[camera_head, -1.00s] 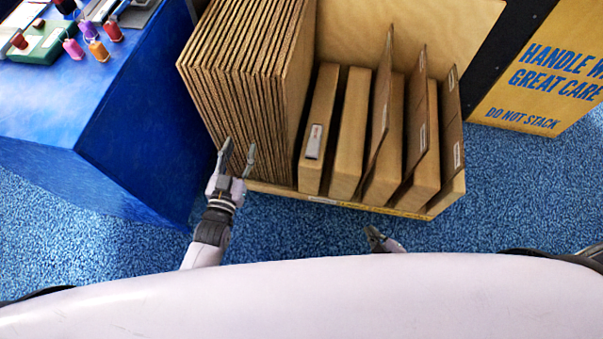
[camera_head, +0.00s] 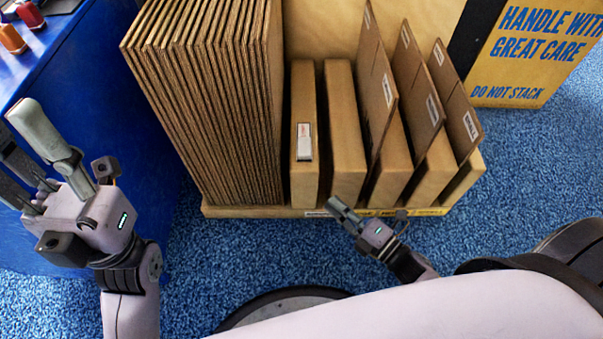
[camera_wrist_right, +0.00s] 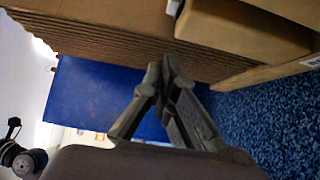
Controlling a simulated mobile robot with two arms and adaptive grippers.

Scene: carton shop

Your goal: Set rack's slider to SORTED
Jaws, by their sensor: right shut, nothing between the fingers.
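The rack (camera_head: 240,212) is a low wooden stand with upright cardboard sheets at left and box slots at right. Its front edge carries a strip with yellow and white labels (camera_head: 385,212); I cannot read SORTED or clearly pick out the slider. My right gripper (camera_head: 336,206) is shut and empty, its tips at or just before this front edge, partly covering the strip; whether they touch it I cannot tell. In the right wrist view its fingers (camera_wrist_right: 165,80) meet, with the sheets (camera_wrist_right: 110,45) beyond. My left gripper (camera_head: 28,142) is open and empty at the far left.
A grey-white piece (camera_head: 304,142) lies on the first brown box (camera_head: 304,180). A blue table (camera_head: 110,120) with spools (camera_head: 12,38) stands left, under my left gripper. A yellow HANDLE WITH GREAT CARE box (camera_head: 530,60) stands back right. Blue carpet (camera_head: 540,170) is clear at right.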

